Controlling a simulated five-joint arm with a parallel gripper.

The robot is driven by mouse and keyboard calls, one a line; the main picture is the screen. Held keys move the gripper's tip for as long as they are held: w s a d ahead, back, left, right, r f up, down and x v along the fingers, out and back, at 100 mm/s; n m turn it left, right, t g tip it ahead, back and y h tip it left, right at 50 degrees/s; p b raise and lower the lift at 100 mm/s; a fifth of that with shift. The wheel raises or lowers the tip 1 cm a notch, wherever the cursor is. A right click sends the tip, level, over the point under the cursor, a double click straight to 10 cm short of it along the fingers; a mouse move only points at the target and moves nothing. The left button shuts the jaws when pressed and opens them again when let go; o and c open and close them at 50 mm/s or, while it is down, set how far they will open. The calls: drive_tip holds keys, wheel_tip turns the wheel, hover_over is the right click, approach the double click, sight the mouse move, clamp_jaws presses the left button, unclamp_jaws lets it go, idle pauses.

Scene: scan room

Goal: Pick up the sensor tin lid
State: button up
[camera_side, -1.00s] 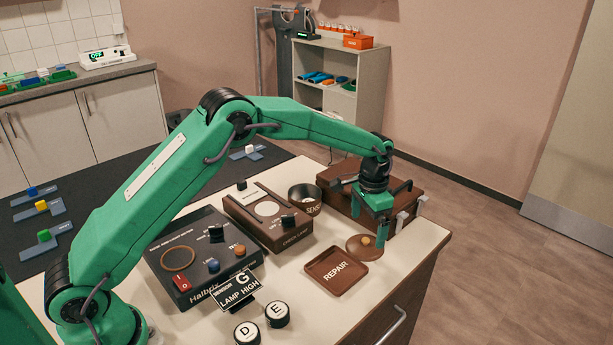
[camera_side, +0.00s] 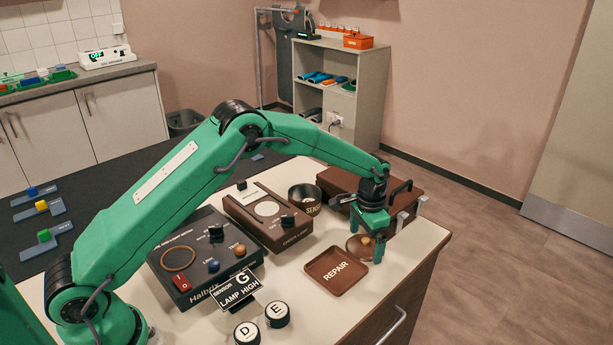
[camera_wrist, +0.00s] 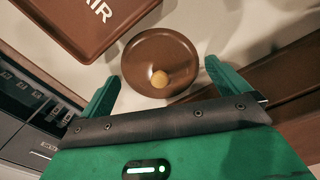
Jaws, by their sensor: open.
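The sensor tin lid is a round brown disc with a tan knob; it lies flat on the bench, partly hidden by my gripper in the side view (camera_side: 355,251), and shows in the wrist view (camera_wrist: 142,55). My gripper (camera_side: 365,248) points down over it. In the wrist view my gripper (camera_wrist: 160,82) is open, with one green finger on each side of the lid's near part and the knob between them. Nothing is held. The open sensor tin (camera_side: 305,197) stands behind, marked SENS.
The brown REPAIR tray (camera_side: 336,272) lies just left of the lid. A brown case (camera_side: 405,190) with metal latches stands close behind and right. The check lamp box (camera_side: 262,228) is farther left. Lettered tins D (camera_side: 247,333) and E (camera_side: 277,314) are at the front.

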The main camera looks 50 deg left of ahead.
sight(365, 239)
drive_tip(key=c, duration=1.4)
drive_tip(key=shift+s+f, duration=0.15)
drive_tip(key=shift+f, duration=0.1)
drive_tip(key=shift+c, duration=0.6)
drive_tip(key=shift+r, duration=0.2)
drive_tip(key=shift+c, duration=0.5)
drive_tip(key=shift+r, duration=0.3)
clamp_jaws()
wheel_tip(365, 239, up, 4)
drive_tip(key=shift+f, duration=0.2)
drive_tip(key=s+d+r, duration=0.7)
drive_tip(key=d, duration=0.2)
drive_tip(key=shift+s, duration=0.15)
